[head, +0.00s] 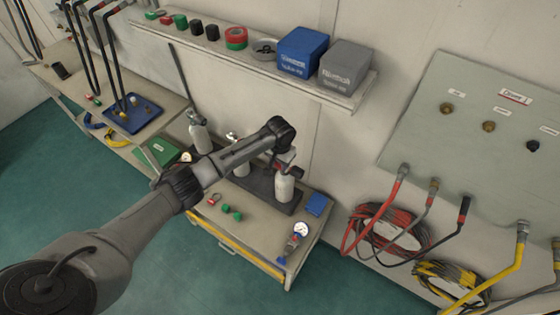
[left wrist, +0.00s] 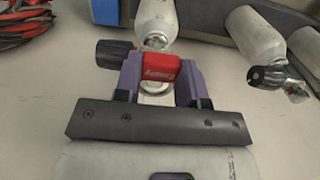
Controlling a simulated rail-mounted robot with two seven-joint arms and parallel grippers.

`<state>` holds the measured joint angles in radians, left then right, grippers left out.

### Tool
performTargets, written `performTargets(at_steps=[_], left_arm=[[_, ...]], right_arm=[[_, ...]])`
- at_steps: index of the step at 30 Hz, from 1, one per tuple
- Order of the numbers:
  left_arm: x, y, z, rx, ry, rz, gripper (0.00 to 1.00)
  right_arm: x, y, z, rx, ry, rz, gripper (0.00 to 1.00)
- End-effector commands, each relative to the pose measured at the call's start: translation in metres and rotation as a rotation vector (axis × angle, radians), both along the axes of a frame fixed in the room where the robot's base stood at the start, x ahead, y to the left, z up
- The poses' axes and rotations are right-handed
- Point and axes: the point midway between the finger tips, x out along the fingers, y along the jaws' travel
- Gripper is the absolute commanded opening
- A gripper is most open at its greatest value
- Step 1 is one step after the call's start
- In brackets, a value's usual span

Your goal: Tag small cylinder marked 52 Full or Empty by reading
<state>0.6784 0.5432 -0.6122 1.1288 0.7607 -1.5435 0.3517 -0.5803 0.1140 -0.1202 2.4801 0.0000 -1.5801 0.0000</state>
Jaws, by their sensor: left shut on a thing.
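My left gripper (head: 284,160) is at the top of a small white cylinder (head: 284,188) standing in a dark rack at the right of the bench. In the left wrist view its two purple fingers (left wrist: 159,80) are shut on a red tag (left wrist: 160,68) with white lettering too blurred to read. The tag is at the neck of this cylinder (left wrist: 157,18), beside its black valve knob (left wrist: 116,53); I cannot tell whether it hangs on it. A red tag (head: 213,198) and green tags (head: 232,212) lie on the bench. No number 52 is readable. My right gripper is not in view.
A pressure gauge with fitting (head: 301,229) lies at the bench's front right. A blue block (head: 316,205) lies right of the rack. Other cylinders (head: 199,132) stand to the left. A shelf (head: 340,98) runs above. Coiled red hoses (head: 385,228) hang at the right.

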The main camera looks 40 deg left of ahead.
Motion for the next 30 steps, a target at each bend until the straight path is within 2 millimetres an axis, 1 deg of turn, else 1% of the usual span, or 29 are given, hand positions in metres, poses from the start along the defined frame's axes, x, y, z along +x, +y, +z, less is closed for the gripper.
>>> performTargets(at_steps=[6, 17, 30], left_arm=[[0.0, -0.0001, -0.0054, 0.0, 0.0, 0.0, 0.14], [0.0, -0.0003, -0.0056, -0.001, 0.0, 0.0, 0.14], [0.0002, -0.0007, -0.0047, -0.002, 0.0, 0.0, 0.14]], right_arm=[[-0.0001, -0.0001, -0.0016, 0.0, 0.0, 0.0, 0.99], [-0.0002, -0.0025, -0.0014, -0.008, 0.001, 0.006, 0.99], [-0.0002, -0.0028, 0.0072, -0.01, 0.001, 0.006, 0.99]])
